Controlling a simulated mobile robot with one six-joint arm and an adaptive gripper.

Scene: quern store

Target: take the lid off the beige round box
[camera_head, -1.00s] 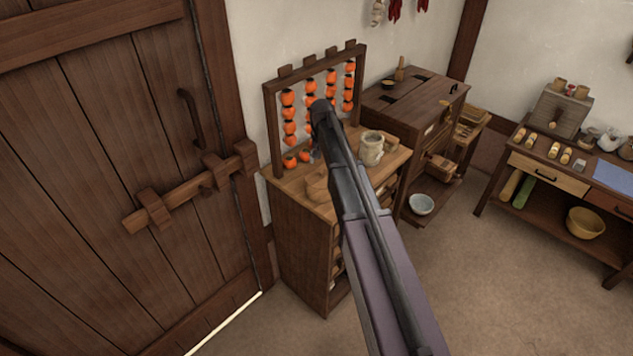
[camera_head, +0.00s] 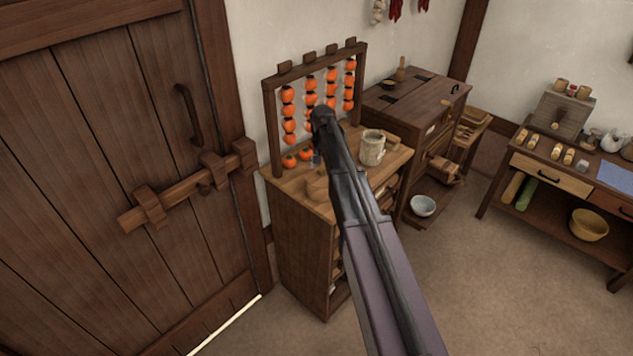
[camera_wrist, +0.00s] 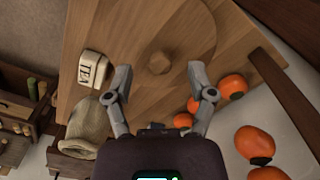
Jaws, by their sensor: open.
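The beige round box shows in the wrist view from above as a wide wooden disc, its lid (camera_wrist: 190,35), with a small faceted knob (camera_wrist: 159,62) in the middle. Its colour nearly matches the cabinet top under it, and its side walls are hidden. In the head view part of the round box (camera_head: 318,189) shows left of my arm; the rest is behind the arm. My gripper (camera_wrist: 159,78) is open above the lid, with one finger on each side of the knob's near edge. I see no contact with the knob. In the head view the fingers are mostly hidden.
A rack of hanging orange persimmons (camera_head: 332,90) stands behind my gripper, with loose persimmons (camera_wrist: 232,86) close to the right finger. A beige jar (camera_head: 371,148) and a TEA box (camera_wrist: 97,70) stand on the other side. A barred door (camera_head: 120,180) is at left.

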